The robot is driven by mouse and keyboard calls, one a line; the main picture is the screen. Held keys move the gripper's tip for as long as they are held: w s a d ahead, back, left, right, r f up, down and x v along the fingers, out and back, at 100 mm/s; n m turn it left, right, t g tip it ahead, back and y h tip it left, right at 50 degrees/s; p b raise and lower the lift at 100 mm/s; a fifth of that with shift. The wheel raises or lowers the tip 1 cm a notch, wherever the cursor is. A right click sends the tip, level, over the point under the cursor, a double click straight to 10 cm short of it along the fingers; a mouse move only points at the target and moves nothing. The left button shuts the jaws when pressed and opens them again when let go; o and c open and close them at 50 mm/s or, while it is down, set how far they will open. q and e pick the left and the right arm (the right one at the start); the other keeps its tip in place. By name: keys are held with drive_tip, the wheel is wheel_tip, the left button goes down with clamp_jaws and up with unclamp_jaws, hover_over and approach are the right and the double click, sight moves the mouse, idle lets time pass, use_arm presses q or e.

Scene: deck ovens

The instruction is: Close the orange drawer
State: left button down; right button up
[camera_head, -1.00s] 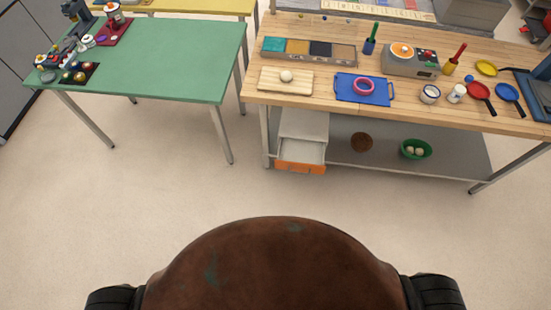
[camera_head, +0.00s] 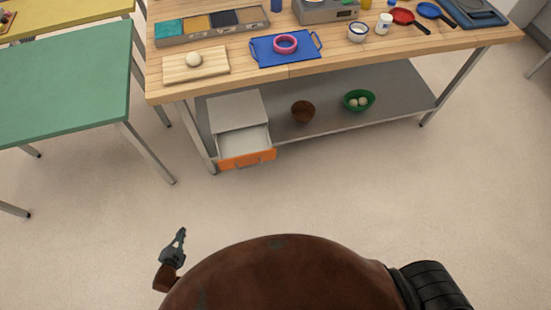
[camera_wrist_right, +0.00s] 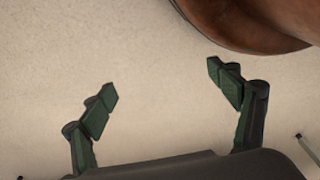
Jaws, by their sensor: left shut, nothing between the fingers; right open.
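The orange drawer (camera_head: 247,159) stands pulled out of a grey cabinet (camera_head: 237,108) under the wooden table, on the lower shelf's left end. Its orange front has a handle, and its pale inside looks empty. My left gripper (camera_head: 181,233) is shut and empty, low at the left of my body in the head view. It is over the floor, in front of the drawer and apart from it. My right gripper (camera_wrist_right: 160,85) is open in the right wrist view, with only bare floor between its fingers. It does not show in the head view.
The wooden table (camera_head: 340,65) has a cutting board (camera_head: 180,72), a blue tray (camera_head: 265,58) and pans on top. A brown bowl (camera_head: 303,112) and a green bowl (camera_head: 368,94) sit on the shelf. A green table (camera_head: 70,85) stands at left. The floor before the drawer is clear.

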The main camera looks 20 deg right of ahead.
use_arm(q)
drive_tip(key=w+d+r+m+t+h+b, duration=0.2)
drive_tip(key=w+d+m+h+b, duration=0.3)
drive_tip(key=w+b, duration=0.4)
use_arm(e)
drive_tip(key=w+a+r+b, duration=0.2)
drive_tip(key=w+r+b, duration=0.1)
drive_tip(key=r+b, duration=0.4)
use_arm(q)
drive_tip(key=m+h+b, duration=0.4)
drive_tip(key=m+h, duration=0.1)
drive_tip(key=m, duration=0.5)
approach(223, 161)
drive_tip(key=d, duration=0.4)
drive_tip(key=w, duration=0.2)
drive_tip(key=w+b, duration=0.1)
drive_tip(key=w, duration=0.1)
drive_tip(key=shift+a+f+b, duration=0.15)
drive_tip(key=shift+b, duration=0.15)
use_arm(e)
drive_tip(key=w+a+f+t+y, duration=0.2)
drive_tip(key=w+a+f+t, duration=0.2)
drive_tip(key=f, duration=0.5)
drive_tip(key=w+a, duration=0.2)
drive_tip(key=w, duration=0.1)
drive_tip(key=shift+w+a+f+m+y, duration=0.15)
drive_tip(key=shift+w+f+m+y, duration=0.15)
drive_tip(key=shift+w, duration=0.1)
